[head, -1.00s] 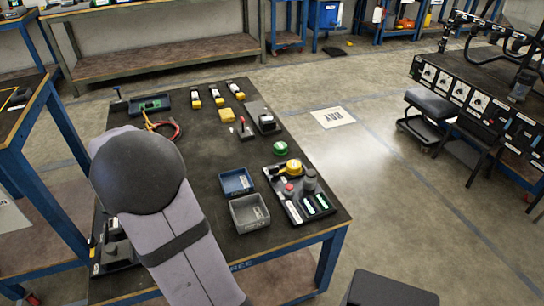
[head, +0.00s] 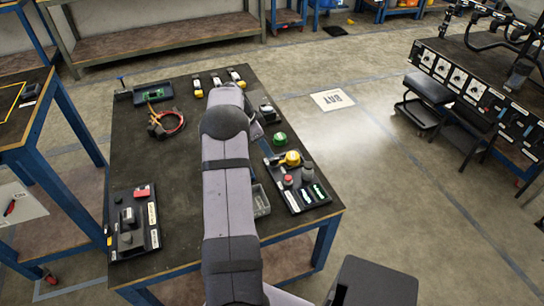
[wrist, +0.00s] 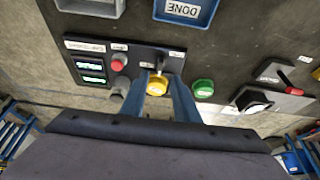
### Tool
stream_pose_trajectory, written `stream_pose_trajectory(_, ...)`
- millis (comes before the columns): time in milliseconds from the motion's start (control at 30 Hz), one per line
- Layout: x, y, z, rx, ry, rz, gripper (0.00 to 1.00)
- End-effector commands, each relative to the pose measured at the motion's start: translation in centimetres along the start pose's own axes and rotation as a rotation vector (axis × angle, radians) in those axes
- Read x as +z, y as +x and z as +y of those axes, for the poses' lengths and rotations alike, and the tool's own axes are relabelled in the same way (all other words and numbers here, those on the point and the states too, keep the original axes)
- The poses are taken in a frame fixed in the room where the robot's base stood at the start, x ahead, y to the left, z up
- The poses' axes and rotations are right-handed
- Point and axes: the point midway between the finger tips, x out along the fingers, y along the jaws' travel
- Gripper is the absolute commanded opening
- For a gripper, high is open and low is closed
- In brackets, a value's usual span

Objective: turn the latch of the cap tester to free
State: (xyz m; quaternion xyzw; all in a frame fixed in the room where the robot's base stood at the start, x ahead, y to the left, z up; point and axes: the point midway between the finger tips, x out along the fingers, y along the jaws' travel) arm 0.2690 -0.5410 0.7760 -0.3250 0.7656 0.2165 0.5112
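The cap tester is a dark panel (head: 311,203) at the table's right front corner, also seen in the wrist view (wrist: 98,46). It carries a yellow cap (wrist: 157,85), a red button (wrist: 117,65), a grey knob (wrist: 121,84) and green-lit displays. A small dark lever, seemingly the latch (wrist: 160,62), is beside the yellow cap, between small white labels; its exact setting is too small to tell. My gripper (wrist: 158,88) has its two blue fingers apart, with the yellow cap showing between them; contact cannot be told.
A green cap (wrist: 203,88) sits beside the panel. A blue bin (wrist: 213,12) labelled DONE and a grey bin (head: 262,202) are close by. Another black panel (head: 125,240) stands at the left front.

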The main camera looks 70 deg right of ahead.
Motion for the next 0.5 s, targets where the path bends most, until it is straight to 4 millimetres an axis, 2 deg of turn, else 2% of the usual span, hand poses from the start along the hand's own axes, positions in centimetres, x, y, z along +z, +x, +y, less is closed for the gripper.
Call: stream_pose_trajectory(500, 0.1, 5.9, 0.1, 0.002, -0.003, -0.001, 0.28)
